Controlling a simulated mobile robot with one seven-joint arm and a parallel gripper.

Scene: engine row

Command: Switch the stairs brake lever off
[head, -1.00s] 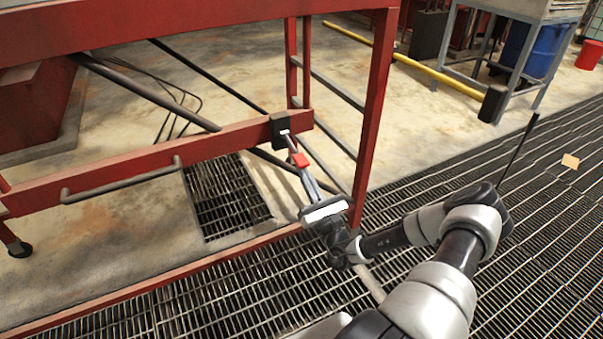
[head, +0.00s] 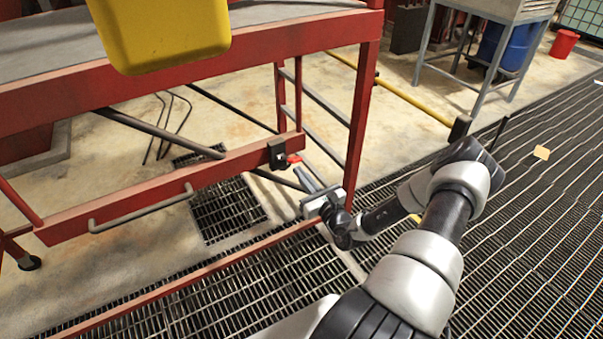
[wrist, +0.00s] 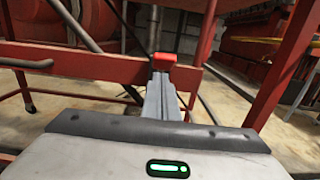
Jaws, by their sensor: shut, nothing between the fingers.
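The stairs brake lever has a red grip (head: 295,158) beside a black mount (head: 277,154) on the red stairs' lower rail. The grip sits just right of the mount at nearly the same height. My gripper (head: 305,174) is shut and empty, its fingertips just below and right of the red grip. In the wrist view the red grip (wrist: 164,58) stands right beyond the closed fingertips (wrist: 161,78). I cannot tell whether they touch. The lever's stem is hardly visible.
The red stairs frame (head: 362,115) has an upright post close to my gripper. A grey bar handle (head: 140,209) is fixed to the rail. A yellow bin (head: 165,35) is above at left. Open floor grating (head: 520,220) lies at the right.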

